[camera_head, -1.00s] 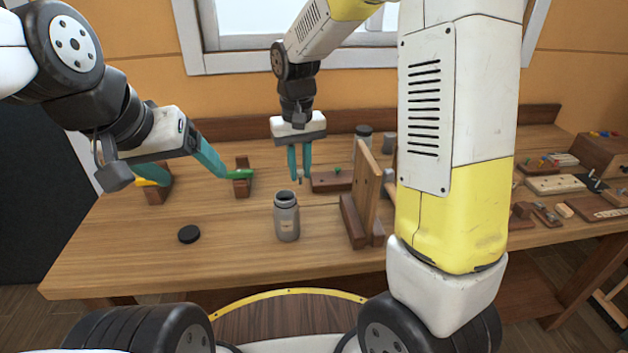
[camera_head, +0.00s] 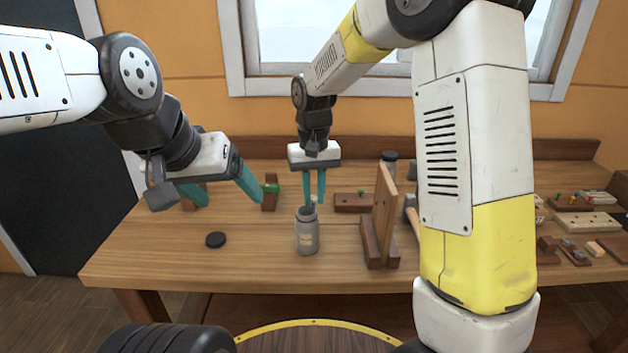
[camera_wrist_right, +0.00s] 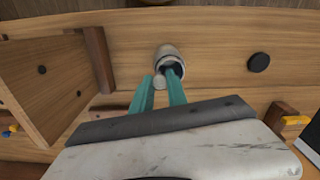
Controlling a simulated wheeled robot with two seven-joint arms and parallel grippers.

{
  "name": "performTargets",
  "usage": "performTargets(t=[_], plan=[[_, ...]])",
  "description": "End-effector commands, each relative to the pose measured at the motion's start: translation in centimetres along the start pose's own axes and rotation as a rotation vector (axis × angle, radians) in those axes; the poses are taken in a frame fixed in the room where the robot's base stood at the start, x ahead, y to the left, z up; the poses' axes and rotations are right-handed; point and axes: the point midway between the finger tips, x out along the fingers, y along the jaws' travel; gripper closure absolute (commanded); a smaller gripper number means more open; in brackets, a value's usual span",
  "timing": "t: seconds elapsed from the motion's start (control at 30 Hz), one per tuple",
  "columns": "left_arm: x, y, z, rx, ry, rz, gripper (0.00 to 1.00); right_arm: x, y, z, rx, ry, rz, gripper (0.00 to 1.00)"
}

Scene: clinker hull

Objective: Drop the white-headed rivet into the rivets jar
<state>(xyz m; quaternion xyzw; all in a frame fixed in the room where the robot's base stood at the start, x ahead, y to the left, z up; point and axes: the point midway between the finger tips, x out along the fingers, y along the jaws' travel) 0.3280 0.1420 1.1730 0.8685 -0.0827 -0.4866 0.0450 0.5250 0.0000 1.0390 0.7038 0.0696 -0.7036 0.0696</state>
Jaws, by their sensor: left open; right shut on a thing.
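The rivets jar (camera_head: 307,238) is a grey open jar standing upright near the front of the bench, with a pale label. It also shows in the right wrist view (camera_wrist_right: 167,53). My right gripper (camera_head: 314,203) points down just above and behind the jar's mouth. It is shut on the white-headed rivet, whose pale round head (camera_wrist_right: 159,82) shows between the teal fingers in the right wrist view. One fingertip overlaps the jar's opening there; the rivet's lower end is hidden. My left gripper (camera_head: 232,203) is open and empty, above the bench left of the jar.
A black round lid (camera_head: 215,240) lies left of the jar. An upright wooden board on a base (camera_head: 383,215) stands close on the jar's right. A dark block with a green piece (camera_head: 270,191) is behind on the left. The bench front around the lid is clear.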

Motion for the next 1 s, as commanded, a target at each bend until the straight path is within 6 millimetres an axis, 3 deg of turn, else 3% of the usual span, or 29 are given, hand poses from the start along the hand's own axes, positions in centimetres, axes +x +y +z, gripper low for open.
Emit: performTargets(t=[0.27,0.3,0.4,0.77,1.0], plan=[[0.0,0.0,0.0,0.000,0.000,0.000,0.21,0.1,0.0,0.0,0.000,0.000,0.000,1.00],[0.0,0.0,0.0,0.000,0.000,0.000,0.21,0.1,0.0,0.0,0.000,0.000,0.000,0.73],[0.0,0.0,0.0,0.000,0.000,0.000,0.21,0.1,0.0,0.0,0.000,0.000,0.000,0.56],[0.0,0.0,0.0,0.000,0.000,0.000,0.21,-0.3,0.0,0.0,0.000,0.002,0.000,0.56],[0.0,0.0,0.0,0.000,0.000,0.000,0.21,-4.1,0.0,-0.1,0.000,0.004,-0.001,0.56]])
